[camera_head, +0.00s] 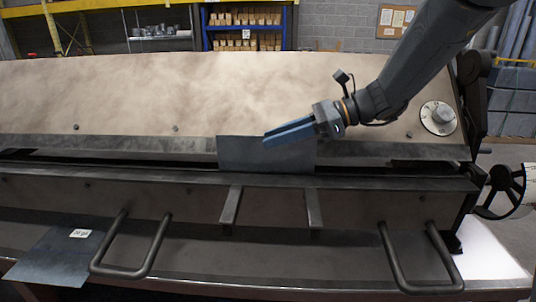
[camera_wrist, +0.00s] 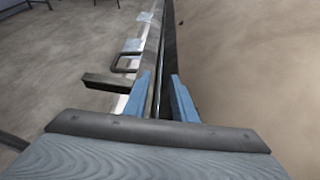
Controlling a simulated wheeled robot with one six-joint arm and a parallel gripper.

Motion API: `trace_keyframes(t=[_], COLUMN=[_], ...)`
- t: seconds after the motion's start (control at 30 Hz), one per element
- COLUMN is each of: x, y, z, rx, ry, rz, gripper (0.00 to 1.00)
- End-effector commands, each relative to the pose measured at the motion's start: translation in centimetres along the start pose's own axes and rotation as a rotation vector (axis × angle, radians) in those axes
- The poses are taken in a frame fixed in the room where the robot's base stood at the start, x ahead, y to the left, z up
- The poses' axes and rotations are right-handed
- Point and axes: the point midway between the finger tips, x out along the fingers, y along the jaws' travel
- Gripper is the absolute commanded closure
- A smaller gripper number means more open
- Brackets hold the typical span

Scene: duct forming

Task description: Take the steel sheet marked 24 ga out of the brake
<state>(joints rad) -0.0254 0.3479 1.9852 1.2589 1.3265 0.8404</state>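A grey steel sheet (camera_head: 248,158) stands upright in the brake (camera_head: 120,150), its lower edge down in the jaw. No mark is readable on it, so I cannot confirm that it is the 24 ga sheet. My gripper (camera_head: 278,134) is at the sheet's upper edge, with a blue finger in front of its top right part. In the wrist view my gripper (camera_wrist: 160,92) is open, with a clear gap between its two blue fingers. A thin edge line runs between them; I cannot tell whether it is the sheet or the brake. Finger contact is not visible.
Another sheet (camera_head: 50,265) with a white tag, seemingly 26 ga, lies at the front left. Two bar handles (camera_head: 149,255) (camera_head: 403,268) stick out from the brake's front. A handwheel (camera_head: 497,192) is at the right end. Shelves with boxes (camera_head: 245,30) stand behind.

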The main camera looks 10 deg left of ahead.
Motion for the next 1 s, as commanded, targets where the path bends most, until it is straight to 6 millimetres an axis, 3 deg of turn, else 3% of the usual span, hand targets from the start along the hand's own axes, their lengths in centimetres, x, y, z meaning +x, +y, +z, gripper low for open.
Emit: trace_keyframes(t=[0.1, 0.3, 0.43, 1.0], x=[0.95, 0.98, 0.96, 0.93], y=[0.03, -0.01, -0.01, -0.01], z=[0.06, -0.04, -0.04, -0.04], rx=[0.001, 0.0, 0.0, 0.001], ry=[0.0, 0.0, 0.0, 0.0], rz=[0.0, -0.001, -0.001, -0.001], gripper=[0.76, 0.77, 0.99, 1.0])
